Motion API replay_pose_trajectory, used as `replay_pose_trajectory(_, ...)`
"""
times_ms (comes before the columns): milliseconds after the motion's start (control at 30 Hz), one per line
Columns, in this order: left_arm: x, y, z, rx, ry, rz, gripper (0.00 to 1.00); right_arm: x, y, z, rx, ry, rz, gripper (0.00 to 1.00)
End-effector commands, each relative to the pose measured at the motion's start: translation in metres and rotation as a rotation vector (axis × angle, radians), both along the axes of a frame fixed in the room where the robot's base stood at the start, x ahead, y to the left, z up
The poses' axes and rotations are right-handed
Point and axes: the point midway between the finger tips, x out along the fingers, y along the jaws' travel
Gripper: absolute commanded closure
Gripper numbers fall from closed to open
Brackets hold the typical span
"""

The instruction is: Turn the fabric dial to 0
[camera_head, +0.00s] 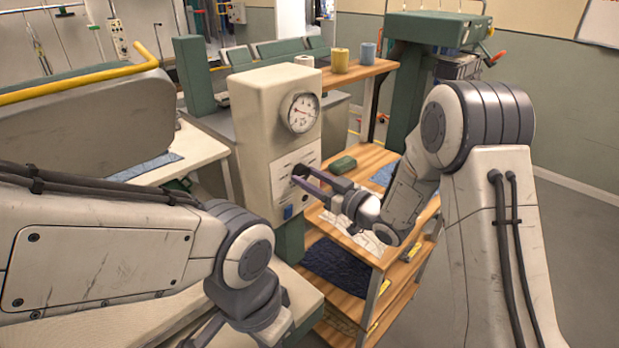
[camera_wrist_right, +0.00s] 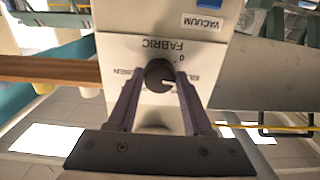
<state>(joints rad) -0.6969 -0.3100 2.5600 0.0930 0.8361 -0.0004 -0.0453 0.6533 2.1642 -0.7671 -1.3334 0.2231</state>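The fabric dial (camera_wrist_right: 160,75) is a round black knob with a white pointer mark, on a white plate labelled FABRIC, which appears upside down in the right wrist view. The pointer mark points to the right and slightly down there; a small 0 is printed to the upper right of the knob. My right gripper (camera_wrist_right: 159,82) is open, its two purple-grey fingers on either side of the knob with narrow visible gaps. In the head view the right gripper (camera_head: 301,175) reaches the machine's front plate and largely hides the dial. My left wrist is at the bottom edge; its fingers cannot be made out clearly.
The cream machine housing (camera_head: 258,130) carries a round gauge (camera_head: 302,113) above the plate. A wooden shelf unit (camera_head: 375,160) with folded cloth stands to the right. A padded board with a yellow rail (camera_head: 90,83) is at left.

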Motion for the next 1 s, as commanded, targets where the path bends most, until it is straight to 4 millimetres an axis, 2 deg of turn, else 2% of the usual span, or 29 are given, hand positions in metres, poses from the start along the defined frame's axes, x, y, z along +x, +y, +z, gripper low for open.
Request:
replay_pose_trajectory(33, 0.0, 0.0, 0.0, 0.0, 0.0, 0.0, 1.0, 0.0, 0.0, 0.0, 0.0, 0.0, -0.001, 0.81)
replay_pose_trajectory(100, 0.0, 0.0, 0.0, 0.0, 0.0, 0.0, 1.0, 0.0, 0.0, 0.0, 0.0, 0.0, -0.001, 1.0)
replay_pose_trajectory(267, 0.0, 0.0, -0.002, 0.0, 0.0, 0.0, 1.0, 0.0, 0.0, 0.0, -0.004, -0.006, -0.001, 1.0)
replay_pose_trajectory(467, 0.0, 0.0, -0.015, 0.0, 0.0, 0.0, 1.0, 0.0, -0.001, -0.003, -0.043, -0.046, -0.001, 1.0)
replay_pose_trajectory(1000, 0.0, 0.0, -0.093, 0.0, 0.0, 0.0, 1.0, 0.001, -0.001, -0.005, -0.345, -0.354, -0.002, 1.0)
